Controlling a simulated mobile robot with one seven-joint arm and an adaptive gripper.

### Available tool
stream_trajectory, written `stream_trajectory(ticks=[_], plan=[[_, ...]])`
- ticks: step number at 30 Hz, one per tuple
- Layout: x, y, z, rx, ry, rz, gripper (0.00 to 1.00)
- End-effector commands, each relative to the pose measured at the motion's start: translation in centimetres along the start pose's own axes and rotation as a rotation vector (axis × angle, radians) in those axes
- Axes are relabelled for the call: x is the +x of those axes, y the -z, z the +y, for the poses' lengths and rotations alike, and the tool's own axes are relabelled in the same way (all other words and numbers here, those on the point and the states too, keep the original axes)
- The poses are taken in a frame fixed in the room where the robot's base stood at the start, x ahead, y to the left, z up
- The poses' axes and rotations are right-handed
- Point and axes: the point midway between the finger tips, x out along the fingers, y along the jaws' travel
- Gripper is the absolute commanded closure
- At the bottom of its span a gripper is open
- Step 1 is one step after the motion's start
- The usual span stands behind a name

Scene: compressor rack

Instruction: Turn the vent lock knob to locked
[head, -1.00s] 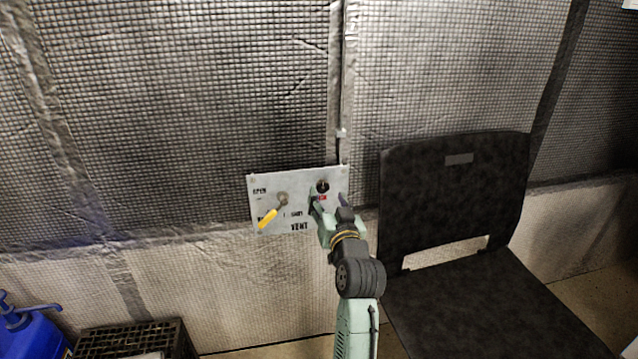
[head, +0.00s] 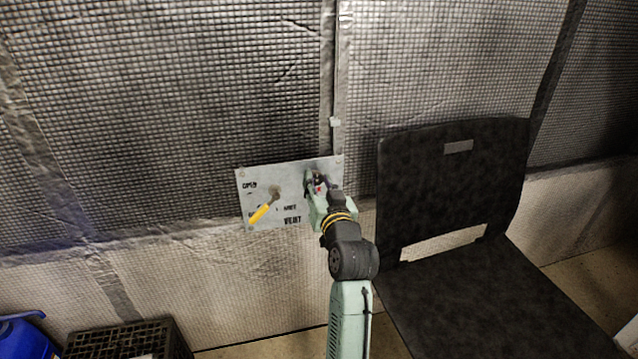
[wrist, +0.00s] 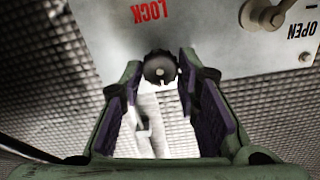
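The vent lock knob is a dark, round, notched knob (wrist: 159,67) on a pale metal panel (wrist: 215,35). Red "LOCK" lettering appears upside down near it in the wrist view. In the head view the panel (head: 258,222) hangs on the wall, and my gripper (head: 318,180) is at its upper right, largely hiding the knob. In the wrist view my gripper (wrist: 160,75) is open, its two purple-padded fingers on either side of the knob near their tips. A gap shows on each side; I cannot tell the knob's setting.
A yellow-handled lever (head: 264,211) is on the panel left of my gripper; its pivot shows beside "OPEN" in the wrist view (wrist: 265,12). A black chair (head: 455,195) stands close to the right. A black crate (head: 125,340) and a blue container (head: 20,338) are at the lower left.

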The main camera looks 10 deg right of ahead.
Motion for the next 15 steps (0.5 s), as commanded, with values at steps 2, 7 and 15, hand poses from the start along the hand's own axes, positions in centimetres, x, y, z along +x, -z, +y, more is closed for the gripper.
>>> stream_trajectory(ticks=[2, 7, 15], plan=[[0.0, 0.0, 0.0, 0.0, 0.0, 0.0, 0.78], [0.01, 0.01, 0.0, 0.0, 0.0, 0.0, 0.89], [0.02, 0.04, -0.01, 0.003, 0.0, 0.0, 0.99]])
